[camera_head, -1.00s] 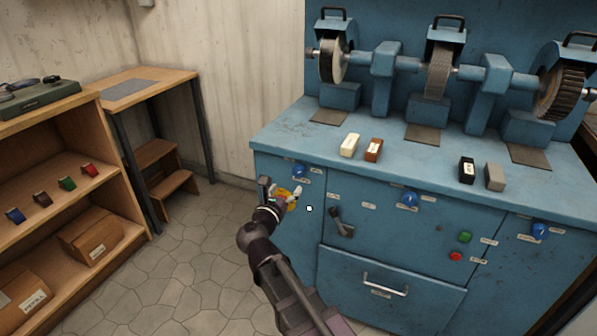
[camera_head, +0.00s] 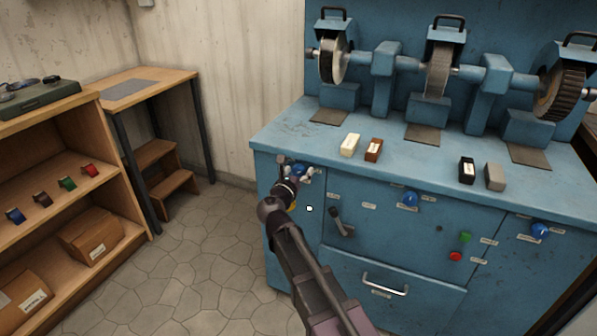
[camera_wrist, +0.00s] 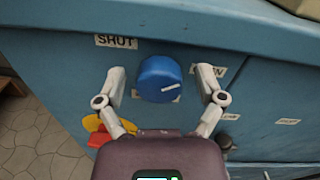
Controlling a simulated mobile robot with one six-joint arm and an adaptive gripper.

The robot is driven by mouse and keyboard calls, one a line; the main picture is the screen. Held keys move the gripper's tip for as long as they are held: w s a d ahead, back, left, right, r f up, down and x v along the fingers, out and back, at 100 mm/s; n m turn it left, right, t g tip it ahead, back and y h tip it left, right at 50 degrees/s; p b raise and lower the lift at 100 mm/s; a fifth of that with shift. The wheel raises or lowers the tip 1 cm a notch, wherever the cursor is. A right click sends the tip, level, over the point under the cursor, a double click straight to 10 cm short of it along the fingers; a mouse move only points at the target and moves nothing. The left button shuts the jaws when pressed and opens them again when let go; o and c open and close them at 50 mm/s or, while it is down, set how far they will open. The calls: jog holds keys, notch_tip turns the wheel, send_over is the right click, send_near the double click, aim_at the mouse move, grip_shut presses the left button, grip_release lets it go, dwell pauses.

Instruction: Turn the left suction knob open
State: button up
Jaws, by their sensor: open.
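The left suction knob (camera_wrist: 158,80) is a round blue knob on the front panel of the blue machine. Its white pointer line aims to the right and slightly up in the wrist view. A SHUT label (camera_wrist: 116,41) is at its upper left and a partly hidden label ending in N (camera_wrist: 208,69) at its right. My gripper (camera_wrist: 164,77) is open, with one finger on each side of the knob; I cannot tell if either touches it. In the head view the knob (camera_head: 300,169) shows just beyond my gripper (camera_head: 296,176), partly covered.
A red and yellow switch (camera_wrist: 99,132) is below left of the knob, partly behind a finger. A dark lever (camera_head: 341,223), a middle blue knob (camera_head: 410,199) and a right blue knob (camera_head: 540,230) are on the same front. Floor left of the machine is clear.

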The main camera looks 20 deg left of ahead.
jog(key=c, duration=1.2)
jog(key=shift+o, duration=0.2)
jog(key=shift+m, duration=0.4)
jog(key=m, duration=0.3)
jog(key=shift+m, duration=1.9)
